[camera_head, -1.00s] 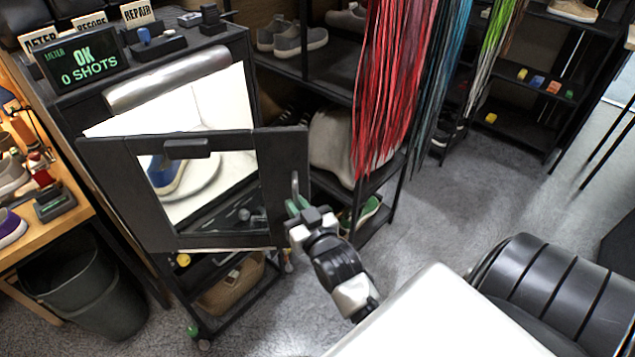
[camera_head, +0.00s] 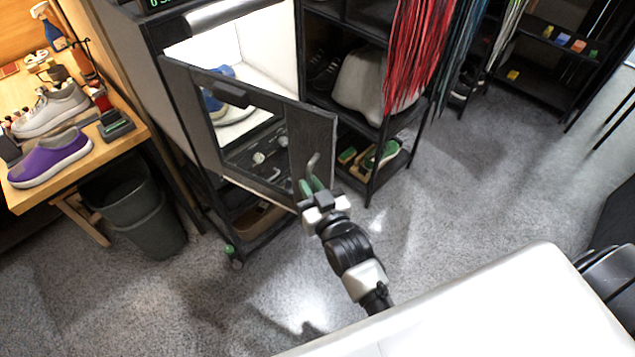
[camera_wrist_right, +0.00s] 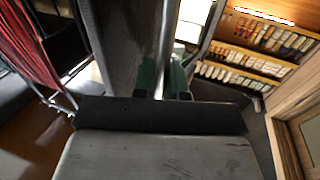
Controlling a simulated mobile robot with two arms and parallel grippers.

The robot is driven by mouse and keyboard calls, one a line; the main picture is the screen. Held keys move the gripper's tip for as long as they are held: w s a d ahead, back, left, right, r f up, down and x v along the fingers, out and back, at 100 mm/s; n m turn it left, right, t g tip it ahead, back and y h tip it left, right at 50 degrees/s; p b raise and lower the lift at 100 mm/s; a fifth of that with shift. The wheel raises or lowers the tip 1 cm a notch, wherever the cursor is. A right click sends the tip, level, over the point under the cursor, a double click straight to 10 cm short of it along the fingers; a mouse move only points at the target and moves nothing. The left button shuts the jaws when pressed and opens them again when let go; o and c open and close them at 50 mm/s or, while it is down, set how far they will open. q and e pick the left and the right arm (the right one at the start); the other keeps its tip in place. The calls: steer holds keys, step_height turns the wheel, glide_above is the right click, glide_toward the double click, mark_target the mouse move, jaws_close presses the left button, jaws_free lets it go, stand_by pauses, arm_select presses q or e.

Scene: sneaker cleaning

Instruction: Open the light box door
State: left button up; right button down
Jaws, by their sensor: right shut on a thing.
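The light box door (camera_head: 311,137) is a black framed panel with a window. It stands ajar, its handle side swung out from the box. Behind it shows the bright white inside of the light box (camera_head: 272,42), with a blue and white sneaker (camera_head: 212,102) partly seen past the door. My right gripper (camera_head: 311,187) has its green fingertips shut on the metal door handle (camera_head: 313,162) at the door's right edge. In the right wrist view the handle (camera_wrist_right: 168,38) rises between the green fingertips (camera_wrist_right: 164,79). My left gripper is not in view.
A wooden bench (camera_head: 113,151) with a purple shoe (camera_head: 50,160) stands at the left, above a dark bin (camera_head: 135,205). A black shelf rack (camera_head: 375,190) with shoes stands right of the box, with red laces (camera_head: 418,50) hanging. Grey floor (camera_head: 440,190) is clear at the right.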

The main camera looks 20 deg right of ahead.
steer(key=shift+r, duration=0.15)
steer(key=c, duration=1.4)
jaws_free()
steer(key=shift+w+a, duration=0.1)
steer(key=shift+o, duration=1)
steer(key=shift+a, duration=0.1)
steer(key=s+d+b, duration=0.1)
steer(key=s+b, duration=0.1)
steer(key=s, duration=0.8)
steer(key=shift+s, duration=0.35)
